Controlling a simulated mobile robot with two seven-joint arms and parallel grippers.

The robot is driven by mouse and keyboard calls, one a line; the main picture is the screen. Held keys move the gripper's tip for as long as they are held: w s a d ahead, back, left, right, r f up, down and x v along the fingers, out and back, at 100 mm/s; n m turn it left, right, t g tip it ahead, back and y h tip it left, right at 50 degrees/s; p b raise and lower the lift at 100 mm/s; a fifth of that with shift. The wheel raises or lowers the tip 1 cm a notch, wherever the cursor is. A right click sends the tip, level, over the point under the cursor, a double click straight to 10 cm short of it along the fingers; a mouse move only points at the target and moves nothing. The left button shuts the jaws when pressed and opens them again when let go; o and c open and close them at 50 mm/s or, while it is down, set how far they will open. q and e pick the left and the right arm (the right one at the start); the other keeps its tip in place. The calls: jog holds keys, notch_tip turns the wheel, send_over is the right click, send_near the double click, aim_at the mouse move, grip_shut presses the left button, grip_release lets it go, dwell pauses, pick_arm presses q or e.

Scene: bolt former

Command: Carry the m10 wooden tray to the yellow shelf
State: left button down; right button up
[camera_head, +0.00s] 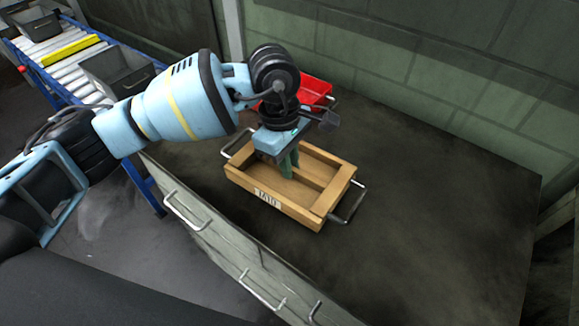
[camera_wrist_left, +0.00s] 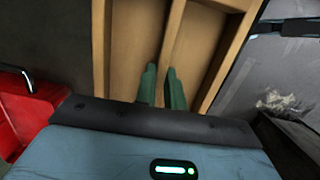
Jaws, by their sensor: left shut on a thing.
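The m10 wooden tray (camera_head: 279,202) sits on the dark bench top in the head view, with an M10 label on its near side and a metal handle at each end. It also shows in the left wrist view (camera_wrist_left: 128,48), where a divider runs between the fingers. My left gripper (camera_head: 288,164) points down into the tray, its green fingers shut on the divider. The fingers also show in the left wrist view (camera_wrist_left: 161,88). The wrist hides part of the tray's far side. My right gripper and the yellow shelf are not in view.
A red bin (camera_head: 314,90) stands behind the tray, close to my left wrist. A roller conveyor (camera_head: 68,58) with grey bins is at the upper left. Drawers with handles (camera_head: 186,212) face the front. A block wall (camera_head: 420,70) is behind; the bench top at right is clear.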

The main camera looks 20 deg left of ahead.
pick_arm(q)
jog(key=s+d, duration=0.1)
jog(key=s, duration=0.4)
jog(key=s+d, duration=0.1)
jog(key=s, duration=0.3)
jog(key=s+d+r+b, duration=0.1)
jog(key=s, duration=0.4)
jog(key=shift+s+d, duration=0.25)
jog(key=shift+s, duration=0.05)
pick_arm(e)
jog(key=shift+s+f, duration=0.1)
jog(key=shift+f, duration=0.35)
pick_arm(q)
jog(key=shift+s, duration=0.1)
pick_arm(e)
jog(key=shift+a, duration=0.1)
